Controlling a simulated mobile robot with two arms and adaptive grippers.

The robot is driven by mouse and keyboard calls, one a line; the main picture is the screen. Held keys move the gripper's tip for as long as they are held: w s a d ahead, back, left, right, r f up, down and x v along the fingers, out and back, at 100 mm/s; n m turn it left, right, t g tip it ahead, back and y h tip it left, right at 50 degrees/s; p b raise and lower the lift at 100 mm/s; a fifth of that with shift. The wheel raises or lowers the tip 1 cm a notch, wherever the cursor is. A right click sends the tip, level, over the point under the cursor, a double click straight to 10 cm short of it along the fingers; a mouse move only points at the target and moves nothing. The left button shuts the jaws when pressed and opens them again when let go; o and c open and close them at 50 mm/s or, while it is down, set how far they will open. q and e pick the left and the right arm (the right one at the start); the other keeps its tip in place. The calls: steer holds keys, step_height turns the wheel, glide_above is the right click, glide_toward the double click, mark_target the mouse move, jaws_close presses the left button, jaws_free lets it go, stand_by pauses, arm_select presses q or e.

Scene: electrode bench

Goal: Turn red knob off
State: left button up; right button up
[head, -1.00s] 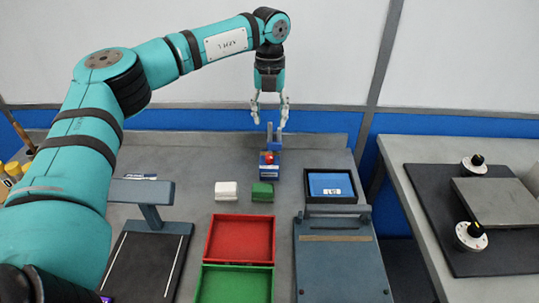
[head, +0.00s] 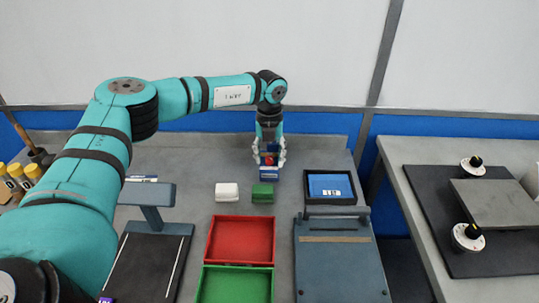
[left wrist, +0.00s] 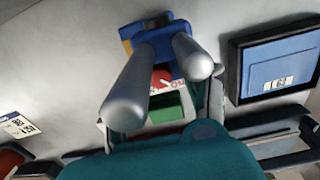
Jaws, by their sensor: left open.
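The small red knob (head: 269,161) sits on a blue box (head: 270,174) at the back of the bench, in the middle of the head view. My left gripper (head: 269,154) points down over the box, open, with one finger on each side of the knob. In the left wrist view the red knob (left wrist: 162,79) shows between the two silver fingers, partly hidden by them, with the blue box (left wrist: 183,52) around it. I cannot tell whether the fingers touch the knob. My right gripper is not in view.
Red (head: 240,217) and green (head: 235,268) trays lie nearer. Two black-topped dials (head: 468,236) are on the right table.

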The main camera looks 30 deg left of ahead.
mark_target(270, 158)
arm_select(q)
jaws_close()
steer(key=shift+m+p, duration=0.3)
steer(key=shift+m, duration=2)
jaws_free()
step_height(270, 158, up, 12)
